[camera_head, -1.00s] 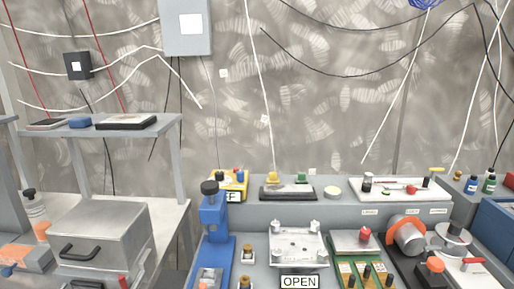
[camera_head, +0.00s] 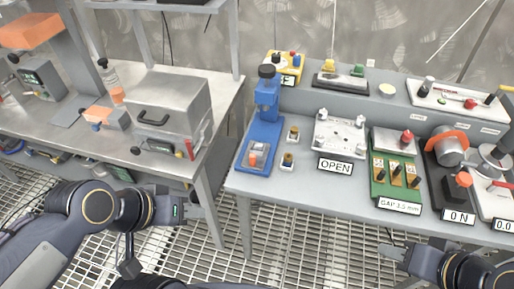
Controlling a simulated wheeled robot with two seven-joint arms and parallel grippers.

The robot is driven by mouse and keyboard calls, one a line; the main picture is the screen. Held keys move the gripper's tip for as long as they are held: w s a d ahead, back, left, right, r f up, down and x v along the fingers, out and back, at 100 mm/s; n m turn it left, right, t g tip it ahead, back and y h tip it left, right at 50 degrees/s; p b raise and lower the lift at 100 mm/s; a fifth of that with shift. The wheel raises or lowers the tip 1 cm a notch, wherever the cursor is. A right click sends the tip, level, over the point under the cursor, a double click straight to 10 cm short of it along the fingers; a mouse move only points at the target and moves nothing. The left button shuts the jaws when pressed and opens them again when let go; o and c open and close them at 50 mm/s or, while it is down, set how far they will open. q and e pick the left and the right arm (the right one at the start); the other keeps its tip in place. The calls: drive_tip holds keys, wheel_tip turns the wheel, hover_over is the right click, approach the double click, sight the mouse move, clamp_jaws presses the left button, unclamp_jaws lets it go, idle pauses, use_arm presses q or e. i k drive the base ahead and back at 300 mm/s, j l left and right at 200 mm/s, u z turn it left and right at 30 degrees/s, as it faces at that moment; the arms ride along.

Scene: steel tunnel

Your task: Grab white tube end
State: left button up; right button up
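No white tube end is clearly identifiable. A thin white line (camera_head: 466,39) slants down the back wall at the upper right. Its lower end is near the back of the right bench, and I cannot tell if it is the tube. My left gripper (camera_head: 197,212) is low, in front of the gap between the two benches, with nothing visible in it. My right gripper (camera_head: 392,250) is low at the right, in front of the right bench and below its front edge. The fingers of both are too small to tell open from shut.
The right bench (camera_head: 300,190) carries a blue press (camera_head: 262,130), a clear fixture plate (camera_head: 340,136), a green board (camera_head: 397,180) and an orange-ringed device (camera_head: 449,147). The left bench (camera_head: 60,115) holds a grey box (camera_head: 172,105). Grating floor (camera_head: 300,240) lies below.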

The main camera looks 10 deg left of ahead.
sight(294, 131)
drive_tip(key=i+j+u, duration=0.1)
drive_tip(key=u, duration=0.4)
drive_tip(key=i+u, duration=0.3)
drive_tip(key=u, duration=0.2)
